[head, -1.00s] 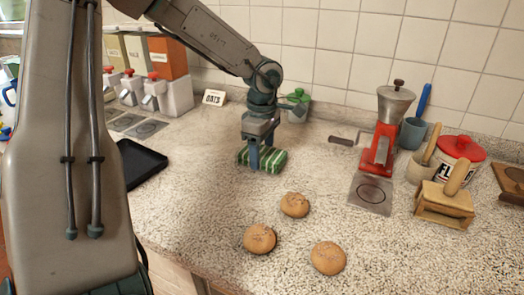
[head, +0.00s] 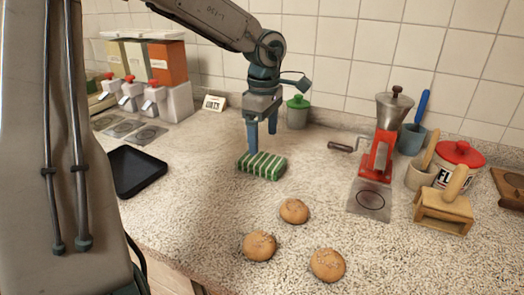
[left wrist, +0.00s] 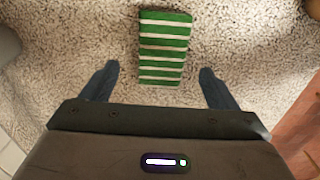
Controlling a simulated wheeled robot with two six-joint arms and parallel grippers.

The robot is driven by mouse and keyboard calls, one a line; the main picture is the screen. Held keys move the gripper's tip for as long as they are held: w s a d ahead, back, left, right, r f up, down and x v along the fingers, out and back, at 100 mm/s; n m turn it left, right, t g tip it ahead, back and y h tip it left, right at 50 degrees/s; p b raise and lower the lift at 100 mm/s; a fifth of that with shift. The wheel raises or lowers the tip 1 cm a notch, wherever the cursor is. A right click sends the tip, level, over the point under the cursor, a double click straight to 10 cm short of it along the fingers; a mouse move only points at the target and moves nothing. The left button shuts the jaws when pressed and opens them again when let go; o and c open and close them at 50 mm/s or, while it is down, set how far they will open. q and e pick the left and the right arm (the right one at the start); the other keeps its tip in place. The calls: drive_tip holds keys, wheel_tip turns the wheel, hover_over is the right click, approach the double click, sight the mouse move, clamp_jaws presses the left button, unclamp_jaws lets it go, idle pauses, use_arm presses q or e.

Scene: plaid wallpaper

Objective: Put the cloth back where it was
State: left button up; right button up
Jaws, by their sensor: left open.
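The green cloth with white stripes (head: 262,166) lies folded on the speckled counter, near the middle of the head view. My left gripper (head: 262,140) is open and empty just above and behind it. In the left wrist view the cloth (left wrist: 165,48) lies flat beyond the two spread fingertips of my left gripper (left wrist: 157,80), centred between them and apart from both. My right gripper does not show in either view.
Three bread rolls (head: 294,211) lie in front of the cloth. A black tray (head: 137,170) is to the left. A red grinder (head: 378,155) and a wooden press (head: 443,208) stand right. A green-lidded jar (head: 298,112) and an oats sign (head: 214,103) are behind.

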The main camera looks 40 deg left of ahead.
sight(264, 159)
use_arm(q)
wheel_tip(264, 159, up, 4)
drive_tip(key=shift+f+p, duration=0.1)
drive_tip(key=shift+p, duration=0.2)
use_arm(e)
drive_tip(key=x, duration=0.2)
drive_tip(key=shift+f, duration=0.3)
